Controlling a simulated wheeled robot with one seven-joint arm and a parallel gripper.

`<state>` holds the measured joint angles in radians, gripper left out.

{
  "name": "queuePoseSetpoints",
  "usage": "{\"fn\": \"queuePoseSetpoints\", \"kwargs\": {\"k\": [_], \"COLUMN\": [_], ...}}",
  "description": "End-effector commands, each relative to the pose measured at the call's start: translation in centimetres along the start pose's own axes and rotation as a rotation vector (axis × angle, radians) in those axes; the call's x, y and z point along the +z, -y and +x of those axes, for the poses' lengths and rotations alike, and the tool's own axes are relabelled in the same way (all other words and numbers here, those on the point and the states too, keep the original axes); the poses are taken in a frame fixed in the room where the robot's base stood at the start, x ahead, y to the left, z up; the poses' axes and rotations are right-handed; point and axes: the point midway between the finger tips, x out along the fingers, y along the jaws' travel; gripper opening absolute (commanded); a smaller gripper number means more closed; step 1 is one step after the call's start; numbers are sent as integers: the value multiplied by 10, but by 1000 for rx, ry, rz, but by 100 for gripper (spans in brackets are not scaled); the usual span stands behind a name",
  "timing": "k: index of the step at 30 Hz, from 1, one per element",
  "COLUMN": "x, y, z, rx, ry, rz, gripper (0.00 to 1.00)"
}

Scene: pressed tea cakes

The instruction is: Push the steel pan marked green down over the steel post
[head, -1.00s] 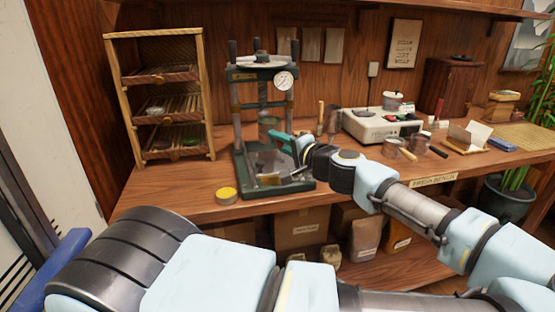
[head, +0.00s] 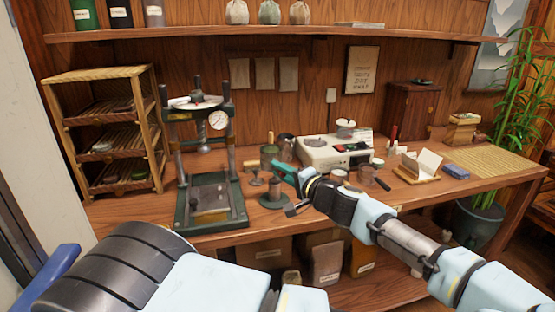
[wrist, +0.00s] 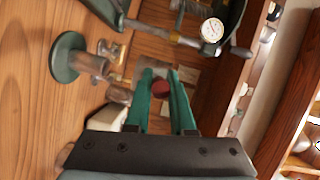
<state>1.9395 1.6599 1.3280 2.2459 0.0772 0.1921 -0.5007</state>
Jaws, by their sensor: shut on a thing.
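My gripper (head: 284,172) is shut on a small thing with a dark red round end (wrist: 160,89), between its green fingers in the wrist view. What lies beyond that end is blurred, and I cannot tell whether it is the pan; no green mark is clear on it. A short steel post (wrist: 92,63) stands on a round green base (wrist: 64,57) at the left of the wrist view. In the head view the green base (head: 274,201) stands on the bench just below and left of my gripper. The held thing is apart from the post.
A green press with a dial (head: 217,120) stands to the left of my gripper, with a shelf rack (head: 103,125) further left. Behind are a green cylinder (head: 269,156) and a white appliance (head: 322,150).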

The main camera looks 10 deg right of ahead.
Motion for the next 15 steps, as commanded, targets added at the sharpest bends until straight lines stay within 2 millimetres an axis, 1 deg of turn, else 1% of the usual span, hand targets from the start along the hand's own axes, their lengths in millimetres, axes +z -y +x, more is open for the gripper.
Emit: {"fn": "queuePoseSetpoints", "kwargs": {"k": [1,8,15], "x": [0,1,3], "y": [1,-6,-20], "z": [0,0,1], "rx": [-2,-2,-2], "ry": [0,0,0], "rz": [0,-2,-2], "gripper": [0,0,0]}}
